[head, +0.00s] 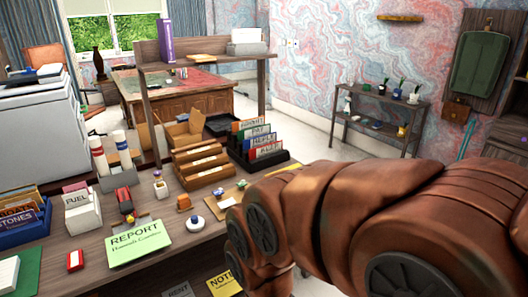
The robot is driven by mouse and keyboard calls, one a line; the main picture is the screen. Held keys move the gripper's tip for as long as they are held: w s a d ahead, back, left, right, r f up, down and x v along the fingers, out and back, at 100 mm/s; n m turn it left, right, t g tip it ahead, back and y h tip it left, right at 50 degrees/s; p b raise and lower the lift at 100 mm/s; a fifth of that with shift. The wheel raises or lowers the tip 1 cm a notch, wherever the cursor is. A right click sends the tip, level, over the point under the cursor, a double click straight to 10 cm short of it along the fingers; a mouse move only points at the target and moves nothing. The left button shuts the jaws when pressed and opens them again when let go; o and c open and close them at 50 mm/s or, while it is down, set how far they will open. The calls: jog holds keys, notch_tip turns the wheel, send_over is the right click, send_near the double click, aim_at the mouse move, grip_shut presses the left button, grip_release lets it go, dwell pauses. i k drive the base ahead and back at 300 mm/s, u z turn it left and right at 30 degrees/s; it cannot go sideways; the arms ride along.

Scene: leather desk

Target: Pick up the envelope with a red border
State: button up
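I cannot make out an envelope with a red border in the head view. My own copper-coloured arm fills the lower right and hides part of the desk (85,262) behind it. My gripper is not in view, so its state does not show. Paper items on the desk include a green REPORT sheet (138,240), a yellow NOTE item (222,284) at the bottom edge, and a wooden tiered rack (200,163) with pale papers.
A black sorter (262,162) with coloured folders stands beside the rack. A white FUEL box (82,213), a blue card box (22,222), and a red stapler (124,202) sit at left. Shelf posts rise at the desk's back. A side table (380,108) stands by the wall.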

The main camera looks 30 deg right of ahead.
aim_at(276, 146)
jog(key=z, duration=2)
jog(key=i, duration=3.15)
jog(key=u, duration=3.6)
